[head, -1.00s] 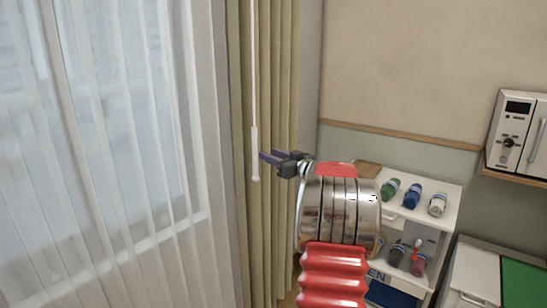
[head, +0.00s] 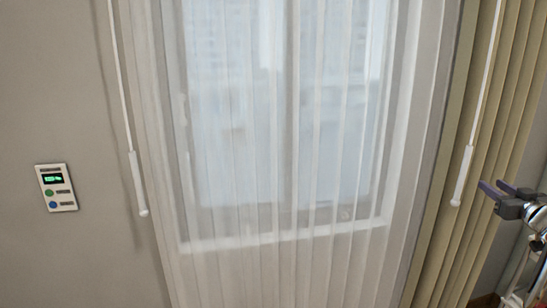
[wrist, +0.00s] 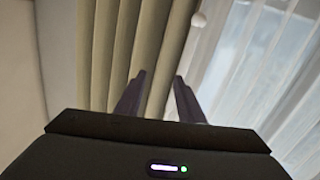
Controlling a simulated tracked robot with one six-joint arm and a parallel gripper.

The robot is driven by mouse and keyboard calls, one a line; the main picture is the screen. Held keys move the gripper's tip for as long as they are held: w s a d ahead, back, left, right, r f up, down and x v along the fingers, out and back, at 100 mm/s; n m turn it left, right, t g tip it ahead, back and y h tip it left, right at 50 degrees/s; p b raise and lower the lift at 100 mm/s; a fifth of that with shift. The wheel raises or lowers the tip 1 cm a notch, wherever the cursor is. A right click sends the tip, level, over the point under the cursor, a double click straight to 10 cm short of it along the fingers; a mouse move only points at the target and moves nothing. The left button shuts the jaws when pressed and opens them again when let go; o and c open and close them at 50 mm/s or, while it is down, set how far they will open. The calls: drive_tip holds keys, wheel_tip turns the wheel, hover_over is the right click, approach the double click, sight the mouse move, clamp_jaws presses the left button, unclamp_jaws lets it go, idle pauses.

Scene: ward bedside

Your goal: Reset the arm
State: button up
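My gripper (head: 495,190) is at the right edge of the head view, its two dark fingers pointing left toward the right-hand cord wand. Only the end of my arm shows there; the rest is cut off by the frame. In the wrist view my gripper (wrist: 158,98) has its two fingers apart with nothing between them. Behind the fingers are the beige curtain (wrist: 125,45) and the sheer white curtain (wrist: 245,50).
A window behind a sheer curtain (head: 270,200) fills the middle of the head view. White wands hang at its left (head: 138,185) and right (head: 462,175). A small control panel (head: 56,187) is on the left wall. A beige drape (head: 500,110) hangs at right.

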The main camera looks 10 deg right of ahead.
drive_tip(key=s+d+f+m+g+h, duration=0.2)
drive_tip(key=s+f+m+g+h, duration=0.3)
drive_tip(key=s+f+g, duration=0.4)
drive_tip(key=s+a+f+n+y, duration=0.1)
drive_tip(key=s+a, duration=0.4)
drive_tip(key=a, duration=1.6)
drive_tip(key=s+a+f+n+g+y, duration=0.1)
drive_tip(key=s+a+n+y, duration=0.2)
drive_tip(key=a, duration=1.8)
drive_tip(key=s+a+f+n+g+y, duration=0.1)
drive_tip(key=s+a+n+y, duration=0.2)
drive_tip(key=a, duration=1.8)
drive_tip(key=s+y, duration=0.3)
drive_tip(key=s, duration=0.1)
drive_tip(key=shift+s+a+f, duration=0.2)
drive_tip(key=shift+s+a, duration=0.1)
drive_tip(key=shift+s, duration=0.1)
